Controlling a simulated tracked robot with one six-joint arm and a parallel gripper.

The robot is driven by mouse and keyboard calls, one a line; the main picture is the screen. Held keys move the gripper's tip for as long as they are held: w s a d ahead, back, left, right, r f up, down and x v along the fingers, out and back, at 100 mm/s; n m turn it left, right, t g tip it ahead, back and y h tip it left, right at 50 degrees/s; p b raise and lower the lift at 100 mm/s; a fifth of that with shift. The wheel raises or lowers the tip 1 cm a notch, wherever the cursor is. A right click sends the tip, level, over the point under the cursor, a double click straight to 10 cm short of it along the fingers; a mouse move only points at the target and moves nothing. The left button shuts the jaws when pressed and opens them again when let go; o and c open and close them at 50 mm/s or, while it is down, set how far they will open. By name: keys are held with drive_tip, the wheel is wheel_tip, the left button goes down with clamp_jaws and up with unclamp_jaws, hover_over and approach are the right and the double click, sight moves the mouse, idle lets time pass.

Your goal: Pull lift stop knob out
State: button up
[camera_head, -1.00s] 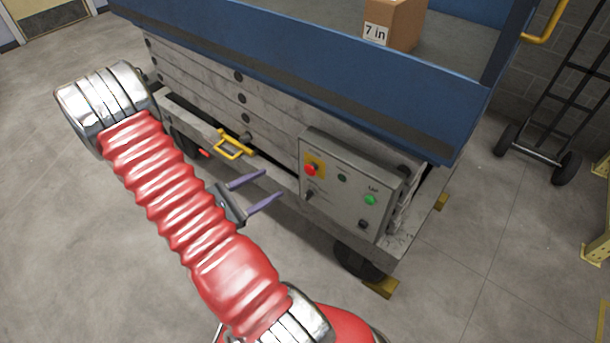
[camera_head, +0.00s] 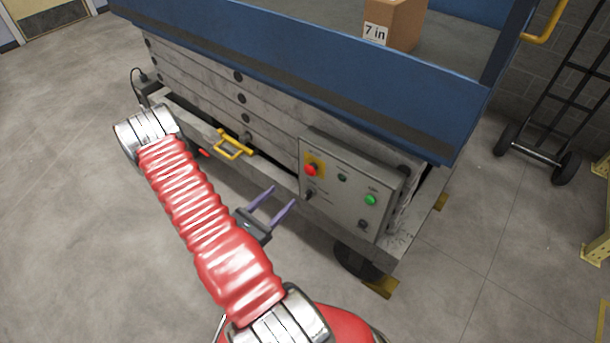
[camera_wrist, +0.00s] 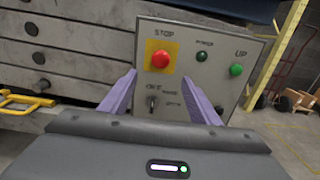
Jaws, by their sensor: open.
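The lift stop knob (camera_head: 311,170) is a red round button on a yellow square, at the upper left of the grey control panel (camera_head: 335,208) on the lift's side. In the wrist view the knob (camera_wrist: 160,60) sits under the word STOP, between and beyond my fingertips. My gripper (camera_head: 281,198) is open and empty, with two purple fingers pointing toward the panel, below and left of the knob in the head view. In the wrist view my gripper (camera_wrist: 162,85) appears apart from the knob. How far the knob stands out is hard to tell.
The panel also has a green UP button (camera_head: 370,200), a small dark POWER lamp (camera_head: 342,177) and a black selector switch (camera_head: 309,194). A yellow handle (camera_head: 234,146) is left of the panel. The blue lift platform (camera_head: 300,60) overhangs above, carrying a cardboard box (camera_head: 395,25).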

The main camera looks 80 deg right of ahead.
sight(307, 172)
drive_tip(key=shift+d, duration=0.1)
drive_tip(key=shift+x, duration=6.85)
drive_tip(key=shift+s, duration=0.1)
drive_tip(key=shift+c, duration=0.7)
clamp_jaws()
